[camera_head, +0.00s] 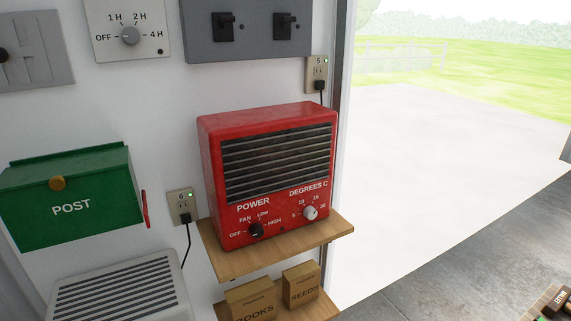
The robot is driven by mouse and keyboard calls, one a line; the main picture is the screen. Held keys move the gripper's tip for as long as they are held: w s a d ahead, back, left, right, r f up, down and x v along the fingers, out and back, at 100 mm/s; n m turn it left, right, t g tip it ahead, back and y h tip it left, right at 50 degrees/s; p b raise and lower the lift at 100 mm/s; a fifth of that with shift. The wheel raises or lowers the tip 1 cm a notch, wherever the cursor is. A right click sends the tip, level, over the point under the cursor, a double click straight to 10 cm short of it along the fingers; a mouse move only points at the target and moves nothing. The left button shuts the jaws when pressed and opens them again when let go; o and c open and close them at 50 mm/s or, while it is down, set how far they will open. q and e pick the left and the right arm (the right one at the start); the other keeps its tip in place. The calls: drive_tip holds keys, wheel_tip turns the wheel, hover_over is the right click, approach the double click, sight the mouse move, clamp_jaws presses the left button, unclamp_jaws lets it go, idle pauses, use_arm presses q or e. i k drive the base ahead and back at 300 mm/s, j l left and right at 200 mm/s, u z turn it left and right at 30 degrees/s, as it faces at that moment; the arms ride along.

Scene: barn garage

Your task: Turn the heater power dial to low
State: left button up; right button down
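A red heater (216,180) with a dark slatted grille (278,163) stands on a wooden wall shelf (290,251). Its black power dial (256,230) is at the lower left of the front, under the word POWER. The marks around it read OFF, FAN, LOW and HIGH. The dial is too small to tell for sure which mark it points at. A white temperature dial (310,212) marked DEGREES C sits to its right. Neither of my grippers is in view, and nothing covers the front of the heater.
A green POST box (75,195) hangs on the wall at left. A white slatted unit (120,290) stands below it. Outlet 6 (181,207) with a plug is left of the heater; outlet 5 (317,72) is above right. Boxes marked BOOKS (250,299) and SEEDS (301,285) sit below.

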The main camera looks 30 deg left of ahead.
sight(256, 230)
drive_tip(key=u, duration=1.15)
